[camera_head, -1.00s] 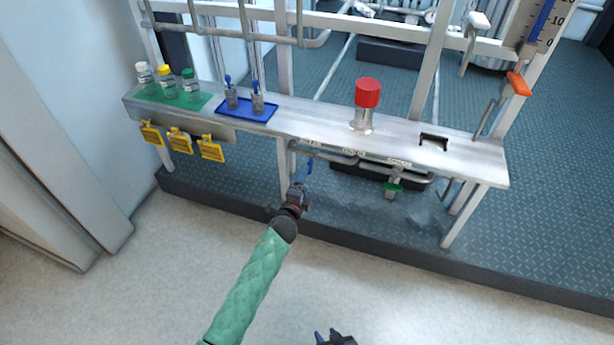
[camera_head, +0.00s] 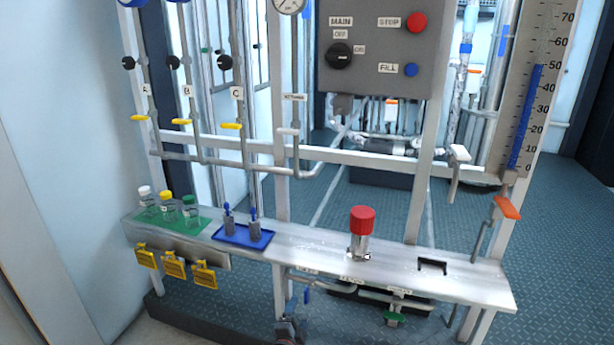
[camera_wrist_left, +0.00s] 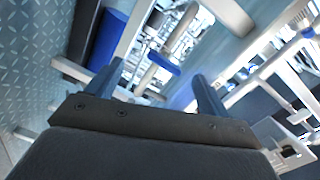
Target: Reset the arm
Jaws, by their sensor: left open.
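My left gripper (camera_head: 290,322) shows at the bottom of the head view, below the front edge of the metal shelf (camera_head: 320,253). In the left wrist view its two fingers (camera_wrist_left: 155,88) stand apart, with nothing held between them. A blue-handled valve (camera_wrist_left: 164,62) shows beyond and between the fingers there; I see no contact. The same small blue handle (camera_head: 306,295) shows just above the gripper in the head view. My right gripper is not in view.
On the shelf are bottles on a green mat (camera_head: 203,226), two blue-topped pieces on a blue tray (camera_head: 243,238) and a red-capped vessel (camera_head: 361,233). Yellow tags (camera_head: 174,267) hang in front. A grey control panel (camera_head: 374,62) with a red button stands above.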

